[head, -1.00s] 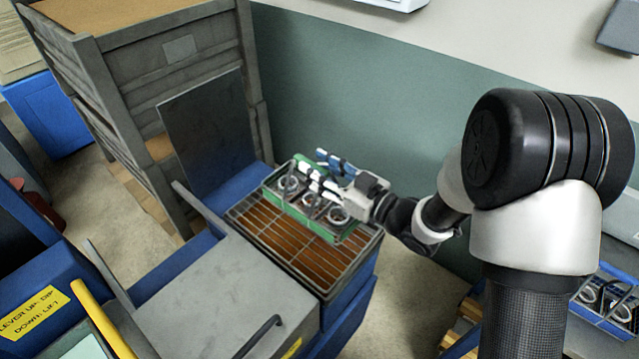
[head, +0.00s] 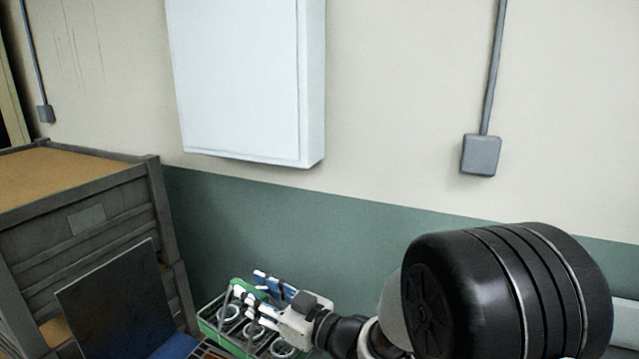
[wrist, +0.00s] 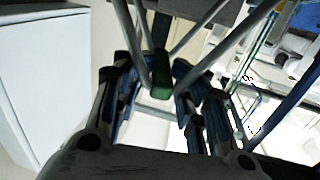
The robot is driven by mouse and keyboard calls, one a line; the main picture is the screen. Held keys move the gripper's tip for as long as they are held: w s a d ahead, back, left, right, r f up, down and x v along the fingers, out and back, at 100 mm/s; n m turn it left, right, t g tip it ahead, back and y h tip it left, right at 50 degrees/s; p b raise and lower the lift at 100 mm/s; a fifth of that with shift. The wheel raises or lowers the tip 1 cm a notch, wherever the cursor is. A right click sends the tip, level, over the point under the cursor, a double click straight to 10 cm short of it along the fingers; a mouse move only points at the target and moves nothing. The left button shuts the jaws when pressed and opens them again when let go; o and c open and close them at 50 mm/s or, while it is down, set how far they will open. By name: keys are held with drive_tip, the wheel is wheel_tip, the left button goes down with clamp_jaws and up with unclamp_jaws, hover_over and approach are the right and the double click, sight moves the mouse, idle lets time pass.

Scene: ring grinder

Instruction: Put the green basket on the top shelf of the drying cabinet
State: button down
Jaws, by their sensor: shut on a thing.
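The green basket (head: 210,329) is at the bottom of the head view, cut off by the frame edge, with metal rings standing in it. My gripper (head: 256,287) is shut on the basket's handle above the rings. In the wrist view, a dark green grip (wrist: 162,76) sits between the gripper's two fingers (wrist: 160,92), with thin metal bars running from it. Whether the basket rests on the grate below it or hangs free cannot be told. I cannot make out the drying cabinet with its top shelf in these frames.
A white box (head: 245,80) hangs on the wall above. A grey outlet box (head: 481,156) is on the wall at right. A grey crate stack (head: 90,215) stands at left, with an upright dark panel (head: 118,305) before it.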

drive_tip(key=w+d+f+m+t+h, duration=0.1)
drive_tip(key=d+m+h, duration=0.3)
drive_tip(key=d, duration=0.5)
drive_tip(key=w+d+f+m+t+h, duration=0.2)
drive_tip(key=d+h, duration=0.4)
drive_tip(key=d, duration=0.3)
drive_tip(key=w+d+f+m+t+h+b, duration=0.1)
drive_tip(key=w+d+f+m+t+h, duration=0.1)
drive_tip(key=d+m+t+h, duration=0.3)
drive_tip(key=d, duration=0.4)
drive_tip(key=shift+f+m, duration=0.2)
drive_tip(key=shift+m, duration=0.1)
drive_tip(key=shift+d, duration=0.1)
